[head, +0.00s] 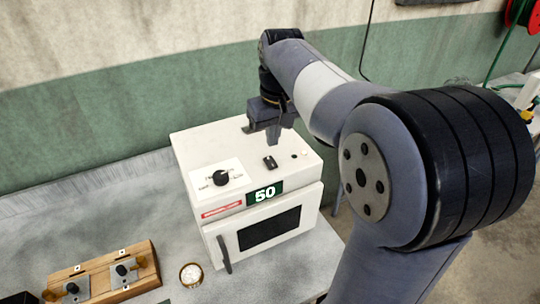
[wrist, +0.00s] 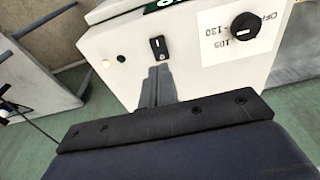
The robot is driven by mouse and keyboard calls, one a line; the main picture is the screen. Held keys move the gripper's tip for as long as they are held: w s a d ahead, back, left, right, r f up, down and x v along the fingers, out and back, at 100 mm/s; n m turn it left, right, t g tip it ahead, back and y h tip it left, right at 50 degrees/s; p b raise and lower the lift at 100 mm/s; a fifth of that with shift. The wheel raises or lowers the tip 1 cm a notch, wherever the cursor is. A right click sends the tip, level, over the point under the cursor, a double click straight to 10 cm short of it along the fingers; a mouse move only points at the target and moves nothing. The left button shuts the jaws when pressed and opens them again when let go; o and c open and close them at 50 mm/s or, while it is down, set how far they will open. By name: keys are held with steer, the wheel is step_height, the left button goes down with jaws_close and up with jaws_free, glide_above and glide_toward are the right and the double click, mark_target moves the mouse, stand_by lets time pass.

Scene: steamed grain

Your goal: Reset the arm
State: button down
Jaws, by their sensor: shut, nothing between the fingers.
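My gripper (head: 272,130) hangs above the top of a white oven (head: 196,148) in the head view. Its fingers are together and hold nothing. In the wrist view my gripper (wrist: 156,84) points at the oven's top panel (wrist: 200,75), close to a black rocker switch (wrist: 158,47). I cannot tell whether the fingertips touch the panel. The switch also shows in the head view (head: 270,162), just below the fingers. My arm reaches in from the right with its elbow raised.
The oven has a black knob (head: 221,177), a display reading 50 (head: 264,194) and a shut door (head: 270,228). A wooden board with metal fittings (head: 98,275) and a small round dish (head: 191,274) lie on the grey bench (head: 60,225). A green wall stands behind.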

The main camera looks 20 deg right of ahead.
mark_target(272, 164)
steer(key=shift+r, duration=0.5)
steer(key=shift+f, duration=0.1)
steer(key=shift+f+b, duration=0.85)
steer(key=shift+f, duration=0.75)
step_height(272, 164, down, 4)
steer(key=b, duration=0.3)
steer(key=shift+r+b, duration=0.1)
steer(key=shift+b, duration=0.2)
steer(key=shift+r, duration=0.25)
